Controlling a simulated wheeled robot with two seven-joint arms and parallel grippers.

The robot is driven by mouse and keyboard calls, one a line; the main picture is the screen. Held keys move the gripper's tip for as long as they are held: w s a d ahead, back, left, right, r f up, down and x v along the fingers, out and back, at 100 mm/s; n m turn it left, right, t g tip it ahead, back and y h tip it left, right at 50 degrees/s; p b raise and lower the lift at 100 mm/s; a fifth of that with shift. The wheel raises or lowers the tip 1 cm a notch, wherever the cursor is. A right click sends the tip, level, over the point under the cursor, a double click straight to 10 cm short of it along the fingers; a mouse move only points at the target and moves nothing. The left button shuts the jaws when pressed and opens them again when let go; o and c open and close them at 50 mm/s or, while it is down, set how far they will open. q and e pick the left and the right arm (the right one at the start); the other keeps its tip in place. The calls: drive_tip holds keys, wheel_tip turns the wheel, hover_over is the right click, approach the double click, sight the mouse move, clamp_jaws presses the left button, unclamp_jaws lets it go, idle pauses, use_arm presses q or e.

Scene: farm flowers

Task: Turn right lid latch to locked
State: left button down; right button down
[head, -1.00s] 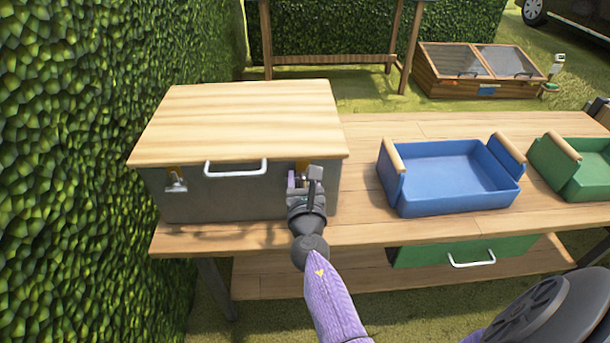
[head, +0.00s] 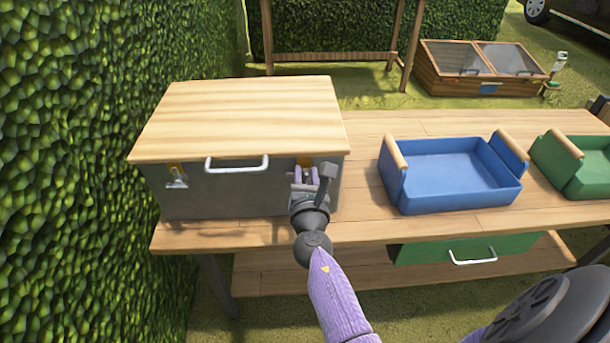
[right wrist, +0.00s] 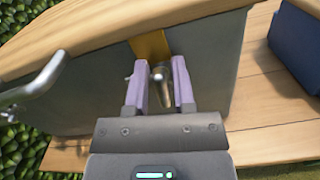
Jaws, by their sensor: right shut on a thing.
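The grey box with the wooden lid (head: 240,118) stands on the left of the workbench, with its lid down. Its left latch (head: 175,178) shows on the front at the left. The right latch (right wrist: 160,80) is a metal knob and lever at a yellow plate on the box front, in the right wrist view. My right gripper (head: 305,175) is at the right part of the box front, and its purple fingers (right wrist: 160,82) are around the latch lever. The gripper mostly hides this latch in the head view. My left gripper is not in view.
A silver handle (head: 237,164) sticks out from the box front, left of my right gripper. A blue tray (head: 450,200) and a green tray (head: 585,180) stand to the right on the workbench (head: 400,228). A hedge (head: 90,150) is close on the left.

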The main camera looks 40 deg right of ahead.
drive_tip(key=shift+s+f+m, duration=0.15)
drive_tip(key=shift+m, duration=0.55)
drive_tip(key=shift+f, duration=0.15)
idle(0.3)
idle(0.3)
drive_tip(key=c, duration=0.6)
unclamp_jaws()
